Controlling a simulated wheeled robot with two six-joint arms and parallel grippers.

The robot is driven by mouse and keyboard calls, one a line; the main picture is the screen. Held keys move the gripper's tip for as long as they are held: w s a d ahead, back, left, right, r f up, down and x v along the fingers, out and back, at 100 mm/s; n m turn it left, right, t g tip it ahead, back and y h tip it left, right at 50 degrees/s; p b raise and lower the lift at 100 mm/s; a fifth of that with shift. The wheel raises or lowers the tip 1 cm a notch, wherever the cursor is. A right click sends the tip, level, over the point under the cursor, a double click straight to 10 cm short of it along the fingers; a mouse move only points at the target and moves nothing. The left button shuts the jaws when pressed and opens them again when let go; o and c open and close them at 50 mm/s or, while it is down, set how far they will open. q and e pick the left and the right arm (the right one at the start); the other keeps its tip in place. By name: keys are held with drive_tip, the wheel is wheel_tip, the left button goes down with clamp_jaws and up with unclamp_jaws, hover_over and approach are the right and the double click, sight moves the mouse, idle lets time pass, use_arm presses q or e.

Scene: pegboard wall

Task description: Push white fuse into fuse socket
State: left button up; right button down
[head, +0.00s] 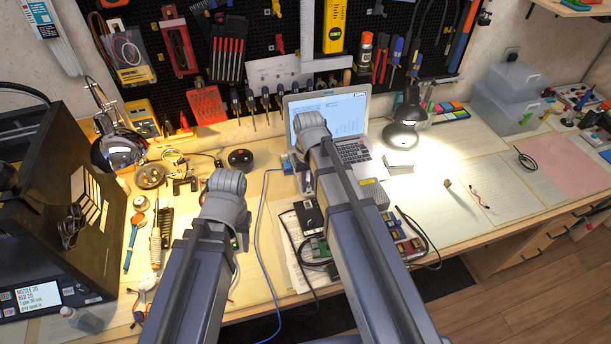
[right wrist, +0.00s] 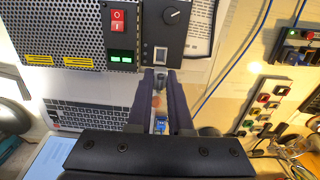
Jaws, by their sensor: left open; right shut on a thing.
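My right gripper (right wrist: 160,76) is shut on a small pale piece, seemingly the white fuse (right wrist: 159,83), between its fingertips in the right wrist view. The fingers hide most of it. The fingertips are at the lower edge of a dark panel (right wrist: 176,38). Just above them is a small pale rectangular fitting (right wrist: 161,54), which may be the fuse socket; I cannot tell for sure. Contact between fuse and panel cannot be made out. In the head view the right arm hides this spot. My left gripper (head: 243,228) is open, over the bench at the left, partly hidden by its arm.
The panel belongs to a perforated metal box (right wrist: 60,20) with a red switch (right wrist: 118,20) and a knob (right wrist: 172,15). A laptop (head: 352,150) stands behind my right arm. A lamp (head: 402,135) is to its right. Cables and small modules (head: 408,240) lie nearby.

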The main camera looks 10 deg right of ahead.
use_arm(q)
drive_tip(key=shift+s, duration=0.1)
use_arm(e)
drive_tip(key=shift+s+f, duration=0.1)
drive_tip(key=shift+f+b, duration=0.55)
drive_tip(key=shift+b, duration=0.1)
use_arm(q)
wheel_tip(320, 180, down, 5)
drive_tip(key=b, duration=0.4)
drive_tip(key=shift+f, duration=0.2)
use_arm(e)
hover_over(308, 206)
wheel_tip(308, 206, down, 4)
drive_tip(key=shift+f, duration=0.1)
use_arm(q)
drive_tip(key=shift+f+b, duration=0.75)
drive_tip(key=shift+b, duration=0.1)
use_arm(e)
drive_tip(key=shift+f, duration=0.7)
drive_tip(key=c, duration=0.8)
unclamp_jaws()
drive_tip(key=shift+o, duration=0.2)
use_arm(q)
drive_tip(key=shift+r, duration=0.15)
use_arm(e)
drive_tip(key=shift+r, duration=0.15)
